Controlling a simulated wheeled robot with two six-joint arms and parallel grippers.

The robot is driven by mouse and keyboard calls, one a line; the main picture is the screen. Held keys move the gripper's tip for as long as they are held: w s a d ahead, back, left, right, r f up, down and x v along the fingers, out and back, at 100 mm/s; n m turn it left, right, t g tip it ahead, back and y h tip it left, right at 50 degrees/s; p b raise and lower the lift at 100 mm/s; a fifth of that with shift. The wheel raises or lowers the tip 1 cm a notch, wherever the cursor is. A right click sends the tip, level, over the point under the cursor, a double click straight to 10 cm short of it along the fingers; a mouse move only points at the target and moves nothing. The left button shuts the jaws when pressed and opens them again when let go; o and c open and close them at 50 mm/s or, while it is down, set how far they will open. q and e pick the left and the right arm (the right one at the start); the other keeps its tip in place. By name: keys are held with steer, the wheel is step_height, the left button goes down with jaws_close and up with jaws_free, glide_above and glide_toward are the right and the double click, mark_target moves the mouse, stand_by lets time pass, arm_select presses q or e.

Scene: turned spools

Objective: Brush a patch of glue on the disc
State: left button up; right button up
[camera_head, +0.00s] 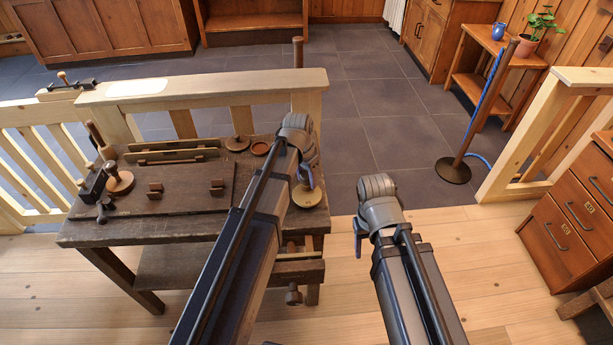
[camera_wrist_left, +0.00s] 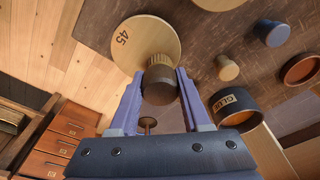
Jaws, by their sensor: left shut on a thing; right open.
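The pale round disc (camera_head: 307,197), marked 45, lies at the right edge of the dark workbench. In the left wrist view the disc (camera_wrist_left: 133,40) shows plain wood around the number. My left gripper (camera_head: 304,176) is over the disc, shut on a brush (camera_wrist_left: 160,84) with a dark brown handle. The tan bristles point at the disc's edge; whether they touch it I cannot tell. A dark pot labelled GLUE (camera_wrist_left: 228,101) stands near the disc; my left arm hides it in the head view. My right gripper (camera_head: 358,238) is open and empty, right of the bench.
A wooden peg (camera_wrist_left: 227,68), a blue-grey knob (camera_wrist_left: 273,33) and a reddish dish (camera_wrist_left: 301,69) are near the pot. The workbench (camera_head: 190,200) also bears clamps and blocks. A wooden railing (camera_head: 215,88) runs behind it. A post (camera_head: 487,100) stands on the tiles at right.

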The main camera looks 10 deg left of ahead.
arm_select(q)
steer(key=shift+s+d, duration=0.2)
steer(key=shift+s, duration=0.4)
steer(key=shift+s+d, duration=0.15)
steer(key=shift+s, duration=0.4)
steer(key=shift+s+d, duration=0.25)
steer(key=shift+s, duration=0.5)
steer(key=shift+s+d, duration=0.2)
steer(key=shift+s, duration=0.55)
steer(key=shift+r, duration=0.1)
steer(key=shift+w, duration=0.1)
steer(key=shift+w+a, duration=0.25)
steer(key=shift+w, duration=0.45)
steer(key=shift+w+a, duration=0.2)
steer(key=shift+w, duration=0.5)
steer(key=shift+w, duration=0.1)
